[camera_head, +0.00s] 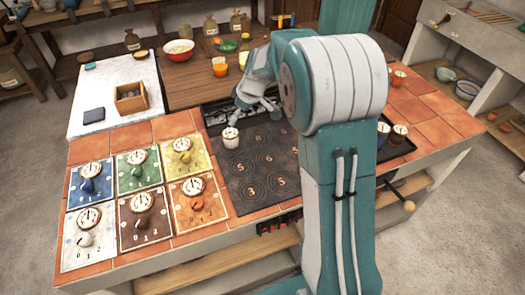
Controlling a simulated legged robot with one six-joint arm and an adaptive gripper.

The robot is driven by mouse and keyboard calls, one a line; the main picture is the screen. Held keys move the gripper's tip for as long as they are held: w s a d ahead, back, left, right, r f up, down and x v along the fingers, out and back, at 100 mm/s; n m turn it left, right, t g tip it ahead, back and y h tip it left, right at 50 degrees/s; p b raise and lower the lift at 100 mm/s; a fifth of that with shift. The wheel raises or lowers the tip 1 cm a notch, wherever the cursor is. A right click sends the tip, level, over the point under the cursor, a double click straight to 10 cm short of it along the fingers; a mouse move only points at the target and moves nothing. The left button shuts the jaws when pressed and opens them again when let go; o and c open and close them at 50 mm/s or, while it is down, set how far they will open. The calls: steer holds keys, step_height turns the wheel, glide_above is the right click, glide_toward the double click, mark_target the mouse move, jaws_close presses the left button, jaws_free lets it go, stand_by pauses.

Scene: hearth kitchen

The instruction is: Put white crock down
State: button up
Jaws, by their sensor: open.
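A small white crock (230,137) stands upright on the black stove plate (245,185), near its upper left part. The plate carries ring marks and numbers. My gripper (259,108) is open, just up and to the right of the crock in the picture. It appears apart from the crock, though the exact gap is hard to tell. My arm hides the right part of the plate.
Several coloured dial cards (138,170) lie left of the plate on the tiled counter (165,127). A white board with a wooden box (130,98) is behind them. A red bowl (179,50) stands at the back. A dark tray (397,150) with cups is right of my arm.

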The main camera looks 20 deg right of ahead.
steer(key=s+a+r+m+t+h, duration=0.1)
steer(key=s+r+m, duration=0.1)
steer(key=s+r, duration=0.5)
steer(key=s+a+r+m, duration=0.2)
steer(key=s+r, duration=0.3)
steer(key=s, duration=0.4)
steer(key=s+m+t+h, duration=0.1)
steer(key=s+m, duration=0.3)
steer(key=s, duration=1.2)
steer(key=shift+s+d+m+h, duration=0.25)
steer(key=shift+m+h, duration=0.05)
steer(key=shift+h, duration=0.2)
steer(key=shift+r, duration=0.1)
